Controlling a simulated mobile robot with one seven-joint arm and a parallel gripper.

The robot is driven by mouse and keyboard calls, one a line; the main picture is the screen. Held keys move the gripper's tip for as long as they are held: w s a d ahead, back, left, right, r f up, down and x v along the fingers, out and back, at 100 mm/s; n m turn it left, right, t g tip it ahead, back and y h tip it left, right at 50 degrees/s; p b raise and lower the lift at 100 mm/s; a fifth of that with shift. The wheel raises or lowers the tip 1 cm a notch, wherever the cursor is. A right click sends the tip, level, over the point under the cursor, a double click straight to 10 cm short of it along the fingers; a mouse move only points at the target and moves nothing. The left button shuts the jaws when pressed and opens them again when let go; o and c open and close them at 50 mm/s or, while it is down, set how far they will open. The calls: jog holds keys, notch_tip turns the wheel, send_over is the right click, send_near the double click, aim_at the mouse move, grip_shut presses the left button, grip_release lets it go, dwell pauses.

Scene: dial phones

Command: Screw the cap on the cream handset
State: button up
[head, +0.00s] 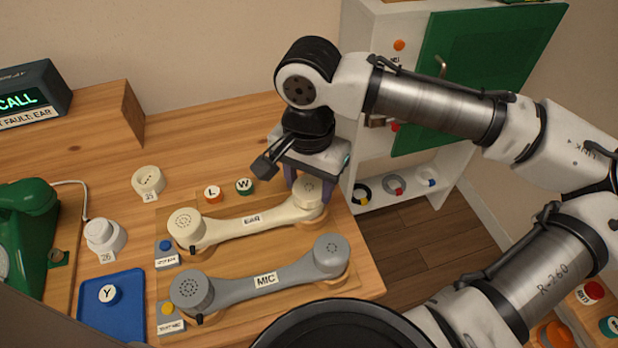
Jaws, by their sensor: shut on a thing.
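The cream handset (250,224), labelled EAR, lies on a wooden board. Its left end carries a round perforated cap (186,221). My gripper (308,180) points down over its right end and is shut on a cream perforated cap (308,190) there. The cap sits on or just over that end; I cannot tell whether its threads are engaged. The fingers partly hide it.
A grey handset (265,281), labelled MIC, lies parallel in front. L (212,194) and W (244,186) pieces stand behind. A blue tray (122,317) and green phone (27,237) are left. A white cabinet (370,110) with a green door stands right.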

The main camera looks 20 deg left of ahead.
jog(key=shift+f, duration=0.2)
jog(key=o, duration=1)
jog(key=shift+c, duration=0.2)
jog(key=shift+r, duration=0.1)
notch_tip(320, 180, up, 14)
jog(key=shift+p, duration=0.35)
